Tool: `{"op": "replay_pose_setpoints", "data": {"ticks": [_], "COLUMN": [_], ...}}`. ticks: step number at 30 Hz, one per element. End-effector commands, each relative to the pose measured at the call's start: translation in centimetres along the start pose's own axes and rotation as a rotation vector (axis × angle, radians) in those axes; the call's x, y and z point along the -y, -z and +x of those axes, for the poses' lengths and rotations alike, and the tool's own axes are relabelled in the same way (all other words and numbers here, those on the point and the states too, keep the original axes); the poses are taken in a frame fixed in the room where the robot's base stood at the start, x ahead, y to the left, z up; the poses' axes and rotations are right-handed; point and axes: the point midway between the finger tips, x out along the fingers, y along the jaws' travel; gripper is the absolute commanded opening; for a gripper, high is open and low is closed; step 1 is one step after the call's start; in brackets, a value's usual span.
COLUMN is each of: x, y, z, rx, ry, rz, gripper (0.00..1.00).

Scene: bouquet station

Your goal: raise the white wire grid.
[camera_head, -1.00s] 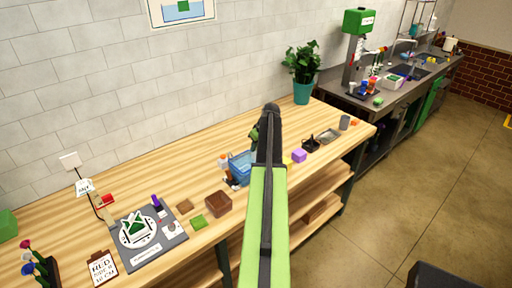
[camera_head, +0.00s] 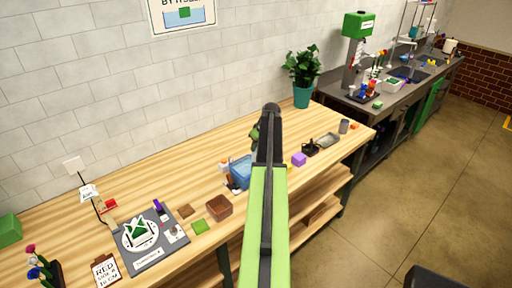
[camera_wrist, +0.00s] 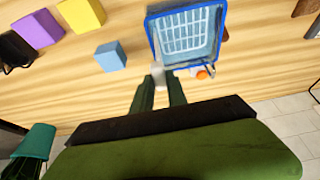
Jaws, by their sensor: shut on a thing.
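The white wire grid (camera_wrist: 188,38) shows in the wrist view inside a blue basin (camera_wrist: 221,32). In the head view the blue basin (camera_head: 239,172) stands on the wooden bench, partly hidden by my arm, and the grid cannot be made out. My gripper (camera_wrist: 162,80) is at the basin's near left corner in the wrist view. Its two dark fingers are shut on a small pale grey piece there, which looks like the grid's handle. Whether the grid is clear of the basin floor cannot be told.
In the wrist view a blue block (camera_wrist: 110,56), a yellow block (camera_wrist: 82,15) and a purple block (camera_wrist: 38,28) lie left of the basin. An orange item (camera_wrist: 202,73) is close by the fingers.

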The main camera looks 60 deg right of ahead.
Motion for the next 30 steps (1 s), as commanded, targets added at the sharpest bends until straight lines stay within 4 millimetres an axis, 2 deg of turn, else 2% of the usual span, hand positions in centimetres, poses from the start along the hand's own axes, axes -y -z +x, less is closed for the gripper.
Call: {"op": "replay_pose_setpoints", "data": {"ticks": [1,6,16,17,21,22,30], "x": [0.0,0.0,-0.1,-0.1,-0.1,-0.1,-0.1], "y": [0.9,1.9,2.0,2.0,1.9,1.9,1.9], "z": [-2.1,-4.7,-4.5,-4.5,-4.5,-4.5,-4.5], "rx": [0.000,-0.001,-0.005,-0.005,-0.004,-0.003,-0.002], "ry": [0.000,0.000,-0.002,-0.002,-0.002,-0.002,-0.001], "rz": [0.000,0.000,0.000,0.000,0.000,0.000,0.001], "gripper": [0.00,0.00,0.00,0.19,0.38,0.40,0.40]}}
